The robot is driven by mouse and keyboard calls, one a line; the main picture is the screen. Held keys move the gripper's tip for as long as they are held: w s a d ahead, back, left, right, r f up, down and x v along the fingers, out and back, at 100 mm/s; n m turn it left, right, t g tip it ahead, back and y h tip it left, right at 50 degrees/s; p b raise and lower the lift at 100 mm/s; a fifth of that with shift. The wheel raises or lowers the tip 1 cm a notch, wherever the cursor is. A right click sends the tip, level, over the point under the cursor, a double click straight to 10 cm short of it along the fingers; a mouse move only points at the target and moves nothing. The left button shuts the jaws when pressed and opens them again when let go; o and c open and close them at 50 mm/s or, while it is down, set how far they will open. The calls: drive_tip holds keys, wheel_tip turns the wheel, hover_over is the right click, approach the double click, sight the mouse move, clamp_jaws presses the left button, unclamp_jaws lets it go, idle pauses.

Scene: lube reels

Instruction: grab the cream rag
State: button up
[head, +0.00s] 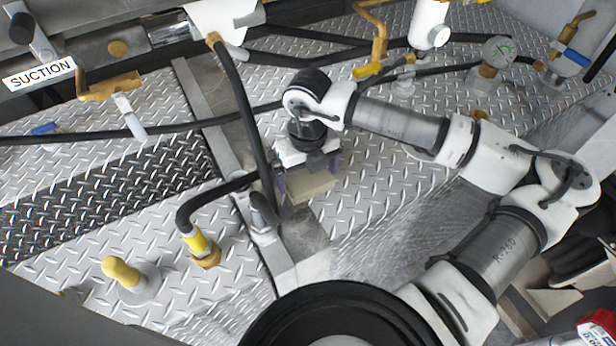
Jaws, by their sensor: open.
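The cream rag (312,187) shows as a small pale, folded-looking patch on the metal deck in the middle of the head view. My gripper (308,177) points down over it, with its jaws open. One purplish finger shows at the rag's left side and the other at its upper right. The rag appears between or just below the fingers; I cannot tell whether they touch it. The gripper body hides the rag's far edge.
A black hose (243,110) hangs close to the gripper's left. A yellow-collared hose fitting (203,248) and a yellow-capped post (122,271) stand front left. A pressure gauge (498,51) stands back right. Diamond-plate deck (375,185) right of the rag is clear.

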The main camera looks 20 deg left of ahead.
drive_tip(key=c, duration=0.7)
